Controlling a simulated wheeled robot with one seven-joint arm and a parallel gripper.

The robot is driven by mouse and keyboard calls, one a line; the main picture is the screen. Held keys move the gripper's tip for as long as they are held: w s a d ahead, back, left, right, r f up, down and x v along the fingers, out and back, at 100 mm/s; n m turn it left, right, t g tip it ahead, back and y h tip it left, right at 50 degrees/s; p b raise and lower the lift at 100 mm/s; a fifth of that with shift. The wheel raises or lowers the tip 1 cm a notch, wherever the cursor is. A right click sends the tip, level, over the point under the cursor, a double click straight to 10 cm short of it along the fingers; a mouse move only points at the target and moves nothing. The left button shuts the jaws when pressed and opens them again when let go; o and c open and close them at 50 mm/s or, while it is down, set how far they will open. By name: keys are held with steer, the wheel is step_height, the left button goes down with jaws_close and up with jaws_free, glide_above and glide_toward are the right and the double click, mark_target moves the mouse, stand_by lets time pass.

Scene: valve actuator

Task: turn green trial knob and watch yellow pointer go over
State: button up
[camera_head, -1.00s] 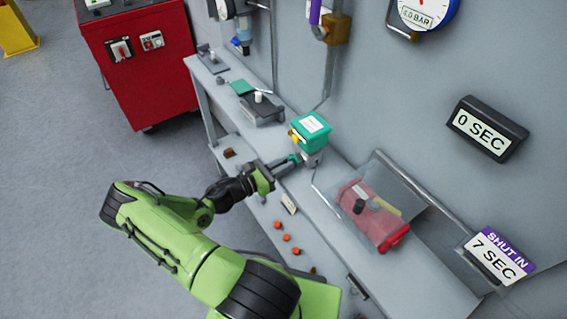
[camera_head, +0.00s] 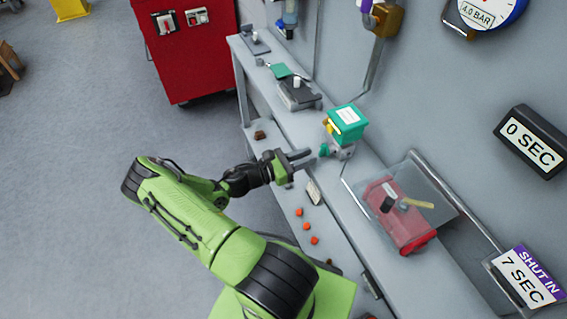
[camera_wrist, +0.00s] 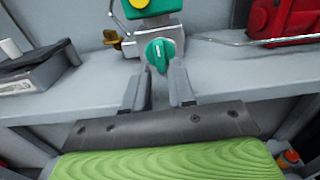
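The green knob (camera_wrist: 159,52) sits on the front of a metal valve body below a green-topped box (camera_wrist: 150,8); in the head view the knob (camera_head: 324,150) shows just beyond my fingertips. My gripper (camera_head: 306,159) is open and empty, its fingers pointing at the knob and apart from it. In the wrist view the two fingers (camera_wrist: 160,78) stand either side of clear space below the knob. A yellow pointer (camera_head: 418,203) on the red actuator (camera_head: 412,233) points across its body, under a clear cover. A yellow round piece (camera_wrist: 139,3) is on the green-topped box.
The grey bench (camera_head: 365,172) runs along the wall. Wall signs read 0 SEC (camera_head: 530,142) and SHUT IN 7 SEC (camera_head: 528,278). A red cabinet (camera_head: 190,60) stands at back left.

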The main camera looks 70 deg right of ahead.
steer(key=v, duration=1.2)
steer(key=shift+w+a, duration=0.2)
steer(key=w+a+r+m+t+y, duration=0.3)
steer(key=a+r+m+t+y, duration=0.15)
steer(key=a, duration=0.25)
steer(key=w+a+r+m+t+y, duration=0.3)
steer(key=a+r+t+y, duration=0.15)
steer(key=a, duration=0.35)
steer(key=s+a+r+m+t+y, duration=0.1)
steer(key=s+a+r+t+y, duration=0.1)
steer(key=a+r, duration=0.4)
steer(key=s+a+r+m+t+y, duration=0.1)
steer(key=s+a+r+t+y, duration=0.1)
steer(key=s+a+r+t, duration=0.3)
step_height(320, 180, up, 3)
steer(key=shift+a+f+t+y, duration=0.2)
steer(key=shift+a+t+y, duration=0.1)
steer(key=shift+a+t, duration=0.55)
